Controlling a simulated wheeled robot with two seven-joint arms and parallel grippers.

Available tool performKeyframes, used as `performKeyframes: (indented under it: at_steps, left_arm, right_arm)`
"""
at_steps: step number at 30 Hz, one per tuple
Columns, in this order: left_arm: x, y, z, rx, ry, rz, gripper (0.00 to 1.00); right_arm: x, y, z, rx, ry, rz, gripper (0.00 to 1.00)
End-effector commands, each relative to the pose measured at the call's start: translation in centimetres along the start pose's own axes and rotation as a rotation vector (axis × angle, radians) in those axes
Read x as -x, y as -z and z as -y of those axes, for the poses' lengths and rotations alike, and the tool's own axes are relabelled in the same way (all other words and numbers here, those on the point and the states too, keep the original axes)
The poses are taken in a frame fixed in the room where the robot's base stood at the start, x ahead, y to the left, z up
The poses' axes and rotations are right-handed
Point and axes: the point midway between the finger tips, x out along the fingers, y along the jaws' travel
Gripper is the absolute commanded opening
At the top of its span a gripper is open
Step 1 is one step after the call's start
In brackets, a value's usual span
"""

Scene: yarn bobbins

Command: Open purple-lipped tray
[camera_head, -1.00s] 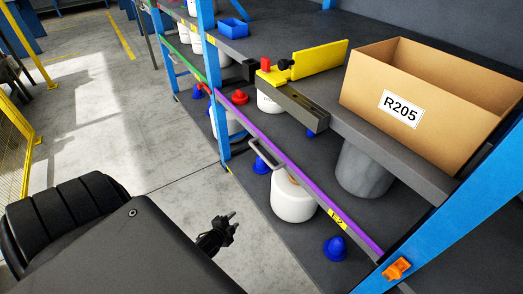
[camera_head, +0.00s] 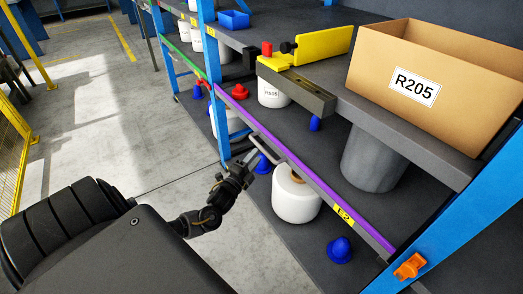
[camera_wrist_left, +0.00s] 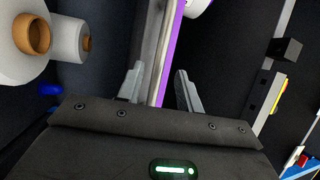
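The purple-lipped tray shows as a long shelf tray with a purple front edge (camera_head: 315,184) and a yellow E2 label. It also shows in the left wrist view as a purple strip (camera_wrist_left: 175,40). A pale grey bar handle (camera_head: 268,148) sticks out from its front. My left gripper (camera_head: 252,158) is beside the handle in the head view. In the left wrist view its two fingers (camera_wrist_left: 160,90) are apart, with the handle (camera_wrist_left: 163,62) and purple edge running between them in the picture. I cannot tell whether they touch the handle. My right gripper is not in view.
Above are a yellow bracket (camera_head: 322,46) and a cardboard box (camera_head: 430,85) marked R205. Blue rack posts (camera_head: 212,90) flank the tray. The floor (camera_head: 120,120) at left is clear.

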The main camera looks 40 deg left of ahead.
Motion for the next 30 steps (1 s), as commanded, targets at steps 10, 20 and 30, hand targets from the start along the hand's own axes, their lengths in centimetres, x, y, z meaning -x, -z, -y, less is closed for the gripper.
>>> performKeyframes:
  at_steps: [10, 20, 30]
  left_arm:
    - [-4.9, 0.1, -0.1, 0.002, -0.001, -0.001, 0.36]
    - [-5.4, 0.1, -0.1, 0.002, -0.002, -0.001, 0.36]
    - [-5.3, 0.0, -0.1, 0.001, -0.002, 0.0, 0.0]
  right_arm:
    - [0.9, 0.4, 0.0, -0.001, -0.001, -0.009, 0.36]
    - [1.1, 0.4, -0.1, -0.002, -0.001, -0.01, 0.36]
    - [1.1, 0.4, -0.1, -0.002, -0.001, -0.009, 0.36]
